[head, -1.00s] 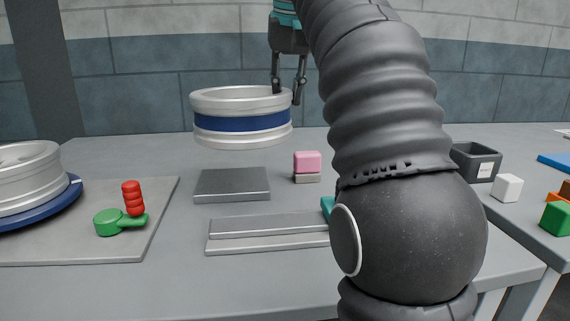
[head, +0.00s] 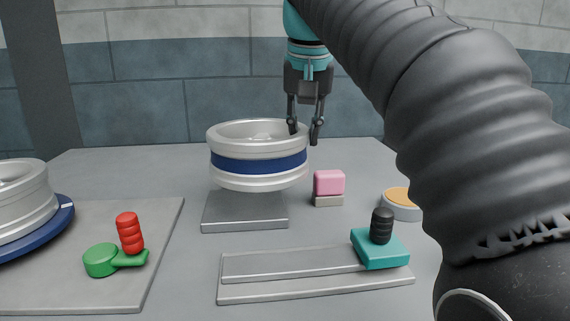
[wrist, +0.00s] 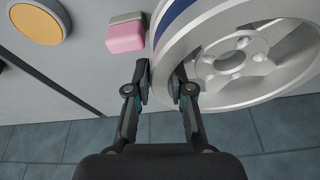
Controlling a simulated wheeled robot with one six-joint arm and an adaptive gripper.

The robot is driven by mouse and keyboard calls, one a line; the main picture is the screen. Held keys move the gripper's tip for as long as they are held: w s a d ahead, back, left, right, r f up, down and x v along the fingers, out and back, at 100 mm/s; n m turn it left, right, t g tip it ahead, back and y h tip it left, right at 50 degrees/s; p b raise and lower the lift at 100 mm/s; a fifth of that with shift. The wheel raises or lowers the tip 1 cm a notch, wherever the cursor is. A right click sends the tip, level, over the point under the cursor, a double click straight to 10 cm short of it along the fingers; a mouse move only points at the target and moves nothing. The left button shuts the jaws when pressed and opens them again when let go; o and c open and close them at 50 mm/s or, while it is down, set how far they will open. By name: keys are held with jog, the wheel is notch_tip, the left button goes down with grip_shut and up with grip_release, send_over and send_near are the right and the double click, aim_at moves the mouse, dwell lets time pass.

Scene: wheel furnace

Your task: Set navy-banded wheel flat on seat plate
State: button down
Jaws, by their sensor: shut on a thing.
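The navy-banded wheel (head: 258,178) is silver with a dark blue band around its side. It is level, over the back part of the grey square seat plate (head: 245,222). The wheel hides the plate's back edge, and I cannot tell whether they touch. My gripper (head: 303,136) points down and is shut on the wheel's right rim, one finger inside and one outside. In the wrist view, my gripper (wrist: 161,82) has the rim of the wheel (wrist: 237,62) between its fingertips, and the spoked hub shows.
A pink block (head: 328,183) stands close right of the plate. An orange-topped disc (head: 400,203) and a teal slider with a black knob (head: 380,249) on a rail are further right. At left, a board (head: 90,295) carries another wheel (head: 25,205) and a green lever with red handle (head: 129,235).

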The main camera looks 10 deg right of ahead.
aim_at(287, 163)
jog(key=a, duration=0.1)
jog(key=a+f, duration=0.1)
jog(key=a, duration=0.1)
jog(key=shift+s+f, duration=0.25)
jog(key=shift+f, duration=0.15)
jog(key=shift+f+b, duration=0.6)
jog(key=shift+f, duration=1.35)
jog(key=shift+f, duration=0.1)
jog(key=c, duration=1)
grip_release()
jog(key=p+v, duration=0.1)
jog(key=v, duration=1.1)
